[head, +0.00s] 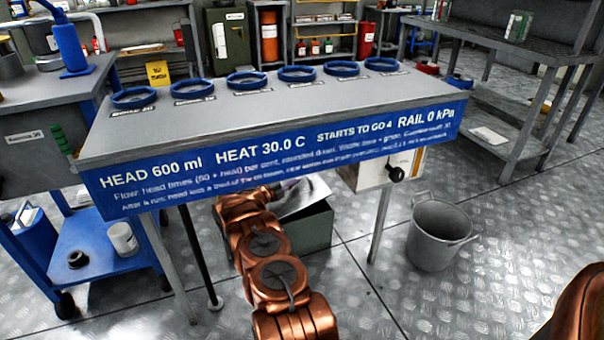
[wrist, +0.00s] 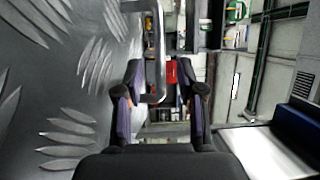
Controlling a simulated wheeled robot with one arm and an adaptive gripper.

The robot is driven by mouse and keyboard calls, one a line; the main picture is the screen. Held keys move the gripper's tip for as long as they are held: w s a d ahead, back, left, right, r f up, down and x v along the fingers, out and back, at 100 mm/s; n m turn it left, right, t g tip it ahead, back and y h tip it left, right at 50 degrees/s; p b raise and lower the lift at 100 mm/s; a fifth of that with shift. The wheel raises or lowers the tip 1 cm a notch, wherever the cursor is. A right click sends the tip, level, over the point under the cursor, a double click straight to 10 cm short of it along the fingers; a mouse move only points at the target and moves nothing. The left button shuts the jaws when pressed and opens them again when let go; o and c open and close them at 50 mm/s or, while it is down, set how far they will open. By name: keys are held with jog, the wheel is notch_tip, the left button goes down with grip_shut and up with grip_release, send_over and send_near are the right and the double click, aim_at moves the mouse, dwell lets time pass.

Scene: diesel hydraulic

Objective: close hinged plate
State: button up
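A silvery plate (head: 305,196) shows partly under the bench, above a dark green box (head: 312,228); the bench front and my arm hide much of it. In the wrist view a tread-patterned metal surface (wrist: 60,95) fills the left side, very close. A grey bent bar (wrist: 159,50), like a handle, stands beside it and reaches between my fingers. My gripper (wrist: 161,95) is open, one finger on each side of the bar's end. I cannot tell whether they touch.
A grey bench (head: 230,115) with several blue rings and a blue sign (head: 280,165) stands over my arm. A metal bucket (head: 438,235) is on the floor at right, a blue cart (head: 95,255) at left. The right floor is mostly clear.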

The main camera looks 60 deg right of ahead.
jog(key=shift+s+d+r+b, duration=0.1)
jog(key=shift+s+d+b, duration=0.2)
jog(key=shift+d, duration=0.65)
jog(key=shift+s+d+f+b, duration=0.1)
jog(key=shift+d+b, duration=0.3)
jog(key=shift+d, duration=0.6)
jog(key=shift+s+d+r+b, duration=0.1)
jog(key=shift+s+d+b, duration=0.2)
jog(key=shift+d, duration=0.65)
jog(key=shift+w, duration=0.1)
jog(key=shift+c, duration=0.3)
grip_shut()
